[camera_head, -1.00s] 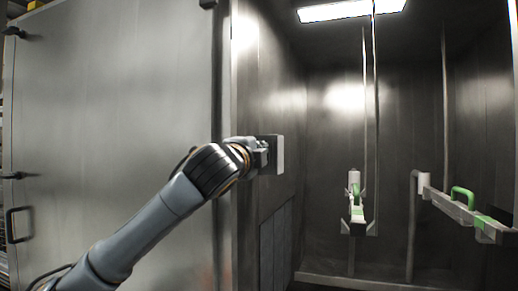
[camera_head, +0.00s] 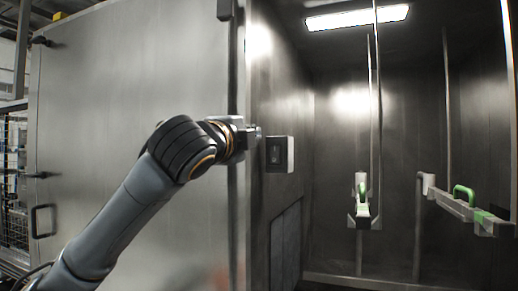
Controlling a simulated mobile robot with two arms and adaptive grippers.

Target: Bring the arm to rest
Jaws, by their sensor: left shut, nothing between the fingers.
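My left arm comes in from the lower left. My left gripper (camera_head: 254,133) is shut and empty, small in the view and partly hidden behind its own wrist. It is in front of the edge between the washer's door and its opening. A black switch box (camera_head: 275,154) with a pale side sits on the inner left wall, just right of the gripper. A gap shows between the gripper and the box. My right gripper is not in view.
The large metal door (camera_head: 110,130) stands open on the left, with a black handle (camera_head: 43,221). Inside the chamber are vertical pipes, a small holder with a green grip (camera_head: 363,200) and a rail with a green handle (camera_head: 464,194). The chamber's middle is clear.

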